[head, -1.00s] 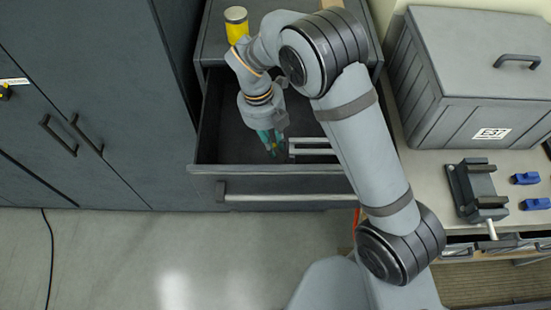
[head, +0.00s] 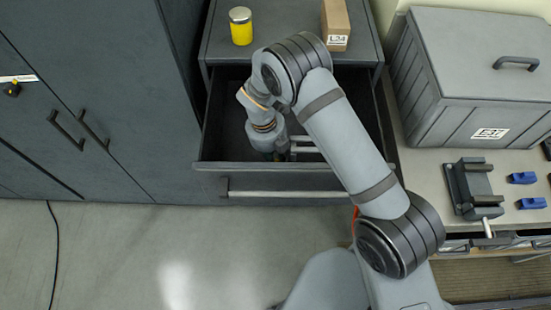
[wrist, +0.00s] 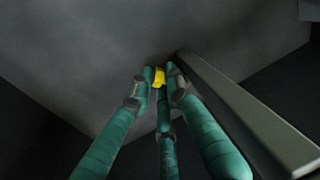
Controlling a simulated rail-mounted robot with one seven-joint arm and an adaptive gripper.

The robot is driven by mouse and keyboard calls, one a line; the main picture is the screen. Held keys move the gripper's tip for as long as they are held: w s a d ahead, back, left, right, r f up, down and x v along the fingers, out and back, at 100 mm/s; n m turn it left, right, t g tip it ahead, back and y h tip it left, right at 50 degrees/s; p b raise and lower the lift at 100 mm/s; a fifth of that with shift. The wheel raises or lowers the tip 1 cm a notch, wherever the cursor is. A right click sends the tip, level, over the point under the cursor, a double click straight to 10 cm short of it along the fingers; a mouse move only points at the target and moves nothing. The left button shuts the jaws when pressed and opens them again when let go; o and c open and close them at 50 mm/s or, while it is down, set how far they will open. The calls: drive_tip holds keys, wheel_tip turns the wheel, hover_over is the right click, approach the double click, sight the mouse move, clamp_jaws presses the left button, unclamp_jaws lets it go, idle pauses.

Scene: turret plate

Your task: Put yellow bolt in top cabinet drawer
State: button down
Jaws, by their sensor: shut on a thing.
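The top cabinet drawer (head: 219,128) is pulled out, and my arm reaches down into it. My gripper (wrist: 160,78) has green fingers and shows in the wrist view, shut on the yellow bolt (wrist: 159,77). Only a small yellow part of the bolt shows between the fingertips. The fingers are inside the drawer, close to its floor (wrist: 90,40). I cannot tell whether the bolt touches the floor. In the head view my wrist and the drawer front hide the fingertips and the bolt.
Light bars (head: 306,150) lie in the drawer just right of my gripper; one shows beside the fingers in the wrist view (wrist: 245,110). A yellow jar (head: 241,30) and a box (head: 336,25) stand on the cabinet top. A grey lidded crate (head: 470,75) stands to the right.

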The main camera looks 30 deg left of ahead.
drive_tip(key=shift+f, duration=0.15)
drive_tip(key=c, duration=1.9)
unclamp_jaws()
drive_tip(key=shift+c, duration=0.2)
wheel_tip(320, 180, up, 12)
drive_tip(key=a+b, duration=0.2)
drive_tip(key=b, duration=0.1)
drive_tip(key=shift+s, duration=0.15)
